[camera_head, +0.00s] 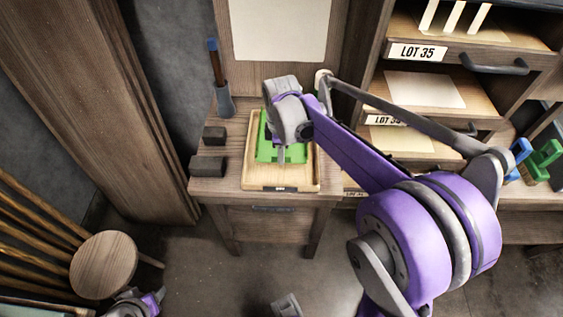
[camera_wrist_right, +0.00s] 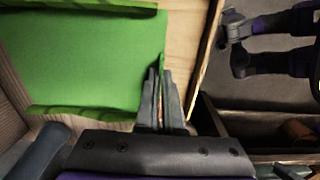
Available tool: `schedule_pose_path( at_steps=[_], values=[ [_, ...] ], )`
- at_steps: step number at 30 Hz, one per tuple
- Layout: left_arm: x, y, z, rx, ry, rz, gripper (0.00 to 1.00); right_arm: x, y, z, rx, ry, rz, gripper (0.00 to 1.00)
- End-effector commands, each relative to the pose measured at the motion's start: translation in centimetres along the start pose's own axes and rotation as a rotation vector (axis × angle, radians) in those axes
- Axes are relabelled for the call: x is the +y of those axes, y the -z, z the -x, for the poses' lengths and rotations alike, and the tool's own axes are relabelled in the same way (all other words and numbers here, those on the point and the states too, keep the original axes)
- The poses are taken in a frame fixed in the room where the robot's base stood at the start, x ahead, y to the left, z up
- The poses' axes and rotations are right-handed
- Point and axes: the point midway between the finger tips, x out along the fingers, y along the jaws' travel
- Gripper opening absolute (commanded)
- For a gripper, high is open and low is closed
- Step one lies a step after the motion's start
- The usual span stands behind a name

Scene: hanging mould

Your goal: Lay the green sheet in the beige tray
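The green sheet (camera_head: 268,152) lies over the beige tray (camera_head: 252,185), inside its rim as far as the head view shows; my right gripper and arm cover part of it. In the right wrist view the sheet (camera_wrist_right: 80,55) has raised edges. My right gripper (camera_head: 281,155) points down at the sheet's right part. In the wrist view its fingers (camera_wrist_right: 160,92) are close together with the sheet's raised edge between them. A grey and purple part of my left arm (camera_head: 137,302) shows at the bottom left; its fingers cannot be made out.
The tray stands on a small wooden table (camera_head: 213,188). Two dark blocks (camera_head: 208,165) and a holder with a blue-tipped tool (camera_head: 220,85) are left of it. A shelf unit with labelled drawers (camera_head: 417,52) stands to the right. A round stool (camera_head: 104,265) is at lower left.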

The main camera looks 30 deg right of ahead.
Motion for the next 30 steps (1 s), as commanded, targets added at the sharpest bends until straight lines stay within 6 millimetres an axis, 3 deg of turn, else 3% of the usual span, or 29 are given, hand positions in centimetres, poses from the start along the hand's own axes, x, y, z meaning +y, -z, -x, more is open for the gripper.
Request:
schedule_pose_path(
  at_steps=[10,21,22,26,30],
  values=[
    [0.0,-0.3,-0.4,-0.002,0.000,0.000,0.50,0.0,0.0,-3.9,0.000,0.000,0.000,0.00],
    [0.0,-0.4,-0.6,-0.003,0.000,0.000,0.50,0.0,0.0,-4.3,0.000,0.000,0.000,0.00],
    [0.0,-0.4,-0.6,-0.002,0.000,0.000,0.50,0.0,0.0,-4.2,0.000,0.000,0.000,0.10],
    [0.0,-0.4,-0.5,-0.002,0.000,0.000,0.50,0.0,0.0,-4.2,0.000,0.000,0.000,0.33],
    [0.0,-0.4,-0.5,-0.002,0.000,0.000,0.50,0.0,0.0,-4.2,0.000,0.000,0.000,0.34]
  ],
)
